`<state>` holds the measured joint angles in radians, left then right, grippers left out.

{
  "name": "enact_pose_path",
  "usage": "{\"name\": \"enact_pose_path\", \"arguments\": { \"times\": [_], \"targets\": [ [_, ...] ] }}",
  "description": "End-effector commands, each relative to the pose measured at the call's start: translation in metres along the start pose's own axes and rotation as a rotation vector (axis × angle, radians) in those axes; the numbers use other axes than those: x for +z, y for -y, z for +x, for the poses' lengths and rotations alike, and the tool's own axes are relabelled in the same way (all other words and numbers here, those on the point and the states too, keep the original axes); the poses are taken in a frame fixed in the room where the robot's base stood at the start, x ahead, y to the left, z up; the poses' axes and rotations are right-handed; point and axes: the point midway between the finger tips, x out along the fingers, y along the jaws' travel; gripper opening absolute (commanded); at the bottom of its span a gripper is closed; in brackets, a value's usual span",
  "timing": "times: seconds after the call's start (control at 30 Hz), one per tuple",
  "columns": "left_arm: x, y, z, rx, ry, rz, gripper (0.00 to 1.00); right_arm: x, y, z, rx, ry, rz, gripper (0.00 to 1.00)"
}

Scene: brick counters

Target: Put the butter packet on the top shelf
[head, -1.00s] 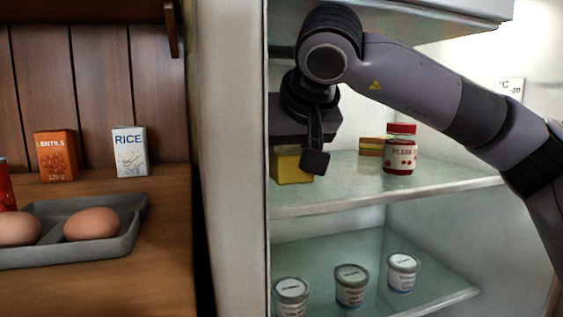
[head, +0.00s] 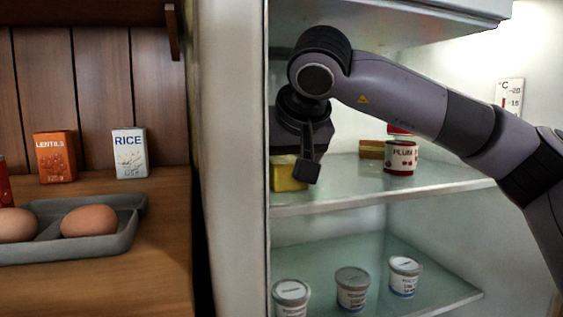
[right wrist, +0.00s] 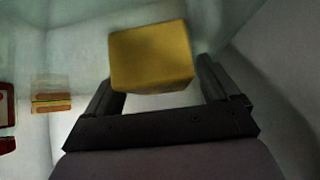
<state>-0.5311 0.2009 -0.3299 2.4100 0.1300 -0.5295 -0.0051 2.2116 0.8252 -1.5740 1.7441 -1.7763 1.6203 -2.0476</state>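The yellow butter packet (head: 287,176) sits on the upper glass shelf (head: 345,195) of the open fridge, at its left end near the fridge's side wall. It also shows in the right wrist view (right wrist: 150,58), between and just past the fingertips. My right gripper (head: 296,170) reaches in from the right and hangs at the packet, one dark finger in front of its right part. In the right wrist view its fingers (right wrist: 160,82) stand apart, with a gap between packet and right finger. My left gripper is out of view.
A red-lidded jar (head: 400,157) and a layered brown-yellow item (head: 371,150) stand further right on that shelf. Several white tubs (head: 352,288) stand on the lower shelf (head: 325,255). Left, a wooden counter holds an egg tray (head: 128,225), a lentils box (head: 55,157) and a rice box (head: 129,153).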

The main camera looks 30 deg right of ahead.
Motion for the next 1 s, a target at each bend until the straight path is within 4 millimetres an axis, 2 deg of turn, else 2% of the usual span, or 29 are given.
{"name": "enact_pose_path", "arguments": {
  "times": [0.17, 0.27, 0.37, 0.47, 0.8, 1.0],
  "targets": [
    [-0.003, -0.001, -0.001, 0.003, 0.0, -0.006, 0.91, -0.004, 0.0, -0.004, 0.0, -0.001, 0.001, 0.88],
    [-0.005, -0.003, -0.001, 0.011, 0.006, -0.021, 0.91, -0.005, 0.0, -0.016, -0.001, -0.002, -0.001, 0.88],
    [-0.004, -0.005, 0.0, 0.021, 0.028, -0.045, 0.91, -0.006, 0.001, -0.036, -0.002, -0.003, -0.002, 0.88],
    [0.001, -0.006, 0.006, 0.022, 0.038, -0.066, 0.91, 0.009, 0.0, -0.046, -0.002, 0.0, -0.004, 0.88],
    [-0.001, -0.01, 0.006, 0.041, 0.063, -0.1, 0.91, 0.056, 0.0, -0.093, -0.001, -0.001, -0.004, 0.88],
    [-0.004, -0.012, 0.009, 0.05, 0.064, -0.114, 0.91, 0.075, 0.001, -0.112, -0.002, 0.0, -0.002, 0.88]
  ]
}}
